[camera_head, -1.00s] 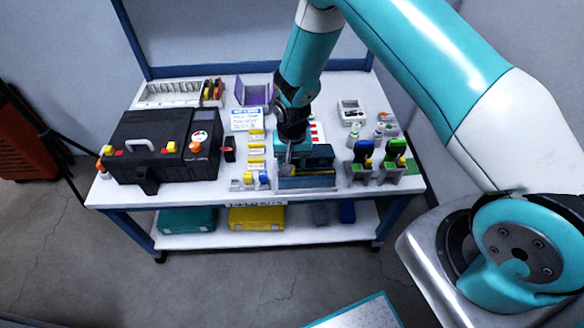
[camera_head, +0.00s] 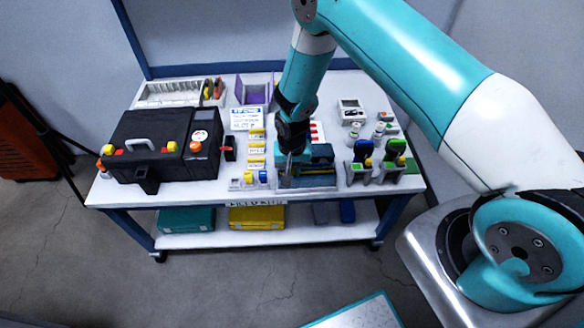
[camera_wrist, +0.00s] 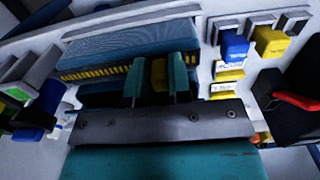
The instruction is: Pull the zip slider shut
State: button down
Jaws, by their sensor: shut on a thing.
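The blue pouch (camera_wrist: 130,42) lies in a grey tray at the table's front, with a row of yellow zip teeth (camera_wrist: 95,72) along its edge. In the head view the pouch (camera_head: 322,152) is partly behind my arm. My gripper (camera_wrist: 158,78) is over the zip line, its two teal fingers close on either side of the yellow zip slider (camera_wrist: 158,72). It is shut on the slider. In the head view my gripper (camera_head: 289,172) is at the left part of the pouch. The zip line under the gripper body is hidden.
A black case (camera_head: 150,150) stands on the left of the white table. Yellow labels (camera_head: 256,148) and small blue and yellow clips (camera_head: 262,177) are left of the pouch. Green- and blue-handled tools (camera_head: 394,148) stand in holders close on its right.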

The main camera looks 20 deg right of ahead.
jog(key=a, duration=0.1)
jog(key=a+b, duration=0.1)
jog(key=shift+w+a+f, duration=0.1)
jog(key=shift+w+a, duration=0.2)
jog(key=shift+w, duration=0.1)
jog(key=c, duration=1)
grip_release()
jog(key=shift+a, duration=0.1)
jog(key=shift+c, duration=0.2)
notch_tip(320, 180, up, 18)
jog(key=shift+f, duration=0.2)
